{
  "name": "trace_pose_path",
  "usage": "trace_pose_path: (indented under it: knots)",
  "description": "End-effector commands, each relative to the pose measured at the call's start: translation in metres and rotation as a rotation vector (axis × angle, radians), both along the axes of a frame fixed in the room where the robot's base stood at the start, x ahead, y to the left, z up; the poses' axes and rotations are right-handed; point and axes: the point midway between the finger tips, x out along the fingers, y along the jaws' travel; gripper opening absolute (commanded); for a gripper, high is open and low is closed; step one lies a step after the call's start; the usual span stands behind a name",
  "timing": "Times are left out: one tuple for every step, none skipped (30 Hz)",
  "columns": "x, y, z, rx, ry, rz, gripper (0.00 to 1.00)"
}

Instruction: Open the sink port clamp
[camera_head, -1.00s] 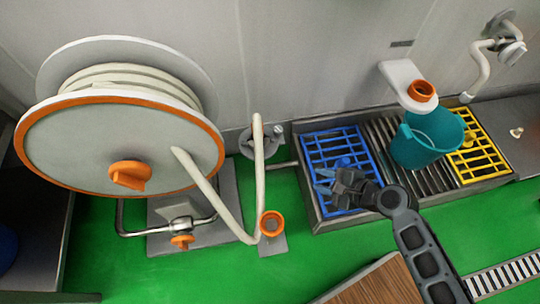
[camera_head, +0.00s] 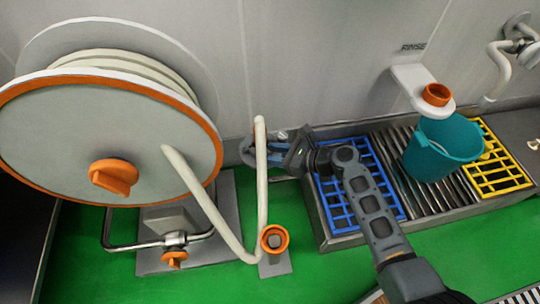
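A grey round port fitting (camera_head: 248,152), which looks like the sink port clamp, is on the wall low behind the cream hose. The hose crosses in front of it and hides part of it. My gripper (camera_head: 281,155) reaches left from the arm, with its tips close to the right side of this fitting. The tips and the fitting overlap in the picture, so I cannot tell whether they touch or whether the fingers are open or shut. Whether the clamp is open or shut does not show clearly.
A large hose reel (camera_head: 110,120) with an orange rim stands at left. An orange ring (camera_head: 274,239) is at the hose's low end. A sink carries a blue grate (camera_head: 338,215), a teal bucket (camera_head: 440,148) and a yellow grate (camera_head: 500,170). Green floor lies in front.

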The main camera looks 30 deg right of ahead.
Motion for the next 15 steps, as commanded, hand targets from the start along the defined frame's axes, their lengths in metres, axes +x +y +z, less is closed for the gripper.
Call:
trace_pose_path:
  knots:
    - [0.0041, 0.0031, -0.0029, 0.0, -0.001, 0.001, 0.37]
    - [0.0059, 0.0043, -0.0033, -0.001, -0.002, 0.001, 0.37]
    - [0.0074, 0.0055, -0.0039, -0.001, -0.002, 0.001, 0.37]
    - [0.0081, 0.0061, -0.0042, -0.001, -0.002, 0.001, 0.37]
    - [0.0087, 0.0066, -0.0045, -0.001, -0.001, 0.001, 0.37]
    - [0.009, 0.007, -0.0046, -0.001, -0.001, 0.001, 0.37]
    - [0.0092, 0.0071, -0.0046, -0.001, -0.001, 0.001, 0.37]
    - [0.0093, 0.007, -0.0045, -0.001, -0.001, 0.001, 0.37]
    - [0.0093, 0.007, -0.0044, -0.001, -0.001, 0.001, 0.37]
    - [0.0092, 0.007, -0.0042, -0.001, -0.001, 0.001, 0.37]
    - [0.0092, 0.007, -0.0042, -0.001, -0.001, 0.001, 0.37]
    - [0.0092, 0.0069, -0.0042, -0.002, -0.001, 0.0, 0.37]
    - [0.0092, 0.0069, -0.0042, -0.002, -0.001, 0.0, 0.36]
    - [0.009, 0.0068, -0.0043, -0.002, -0.001, 0.0, 0.33]
    - [0.009, 0.0068, -0.0043, -0.002, -0.001, 0.0, 0.29]
